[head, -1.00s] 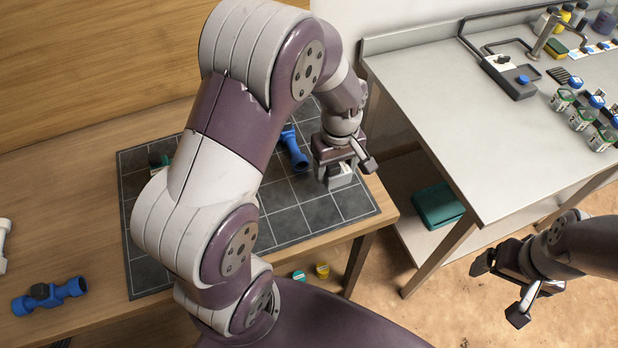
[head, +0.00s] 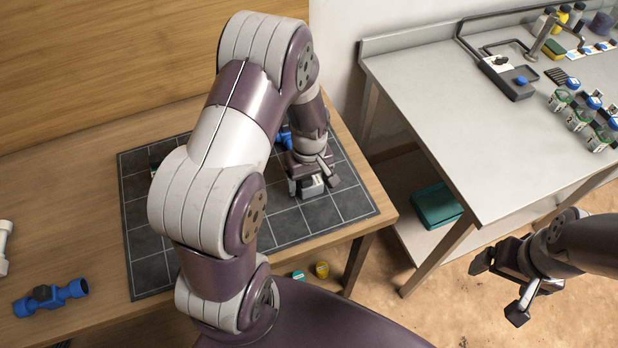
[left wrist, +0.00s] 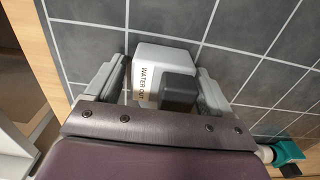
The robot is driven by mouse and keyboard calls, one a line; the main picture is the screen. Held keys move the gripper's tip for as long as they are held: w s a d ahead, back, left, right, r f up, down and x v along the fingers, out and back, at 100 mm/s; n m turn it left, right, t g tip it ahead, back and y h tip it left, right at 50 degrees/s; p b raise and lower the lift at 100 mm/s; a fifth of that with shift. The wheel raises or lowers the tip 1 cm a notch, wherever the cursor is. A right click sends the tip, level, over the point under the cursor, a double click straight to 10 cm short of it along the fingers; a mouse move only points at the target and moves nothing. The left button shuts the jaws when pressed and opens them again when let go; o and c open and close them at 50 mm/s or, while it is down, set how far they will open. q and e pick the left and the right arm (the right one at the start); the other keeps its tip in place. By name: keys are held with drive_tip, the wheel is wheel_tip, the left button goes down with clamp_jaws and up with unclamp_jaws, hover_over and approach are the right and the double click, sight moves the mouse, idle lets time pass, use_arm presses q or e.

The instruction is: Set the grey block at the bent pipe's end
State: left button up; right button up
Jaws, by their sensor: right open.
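The grey block (head: 311,187) is between the fingers of my left gripper (head: 314,184), low over the dark gridded mat (head: 345,200). The bent pipe cannot be made out; my left arm hides much of the mat. A blue pipe piece (head: 284,138) lies partly hidden behind the gripper. My right gripper (head: 499,287) is open and empty, over the floor.
A blue valve (head: 50,297) and a white pipe piece (head: 4,247) lie on the wooden table left of the mat. A teal fitting (left wrist: 287,152) shows in the left wrist view. A metal bench (head: 440,110) stands right. The mat's near right part is clear.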

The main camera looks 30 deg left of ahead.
use_arm(q)
wheel_tip(320, 180, up, 11)
drive_tip(key=shift+r, duration=0.2)
drive_tip(key=shift+d+r, duration=0.1)
drive_tip(key=shift+r, duration=0.25)
drive_tip(key=s+d+m+t, duration=0.1)
drive_tip(key=s+d+m, duration=0.4)
drive_tip(key=s+m, duration=0.3)
drive_tip(key=shift+s+r+m, duration=0.15)
drive_tip(key=shift+s+m, duration=0.25)
drive_tip(key=shift+m, duration=0.6)
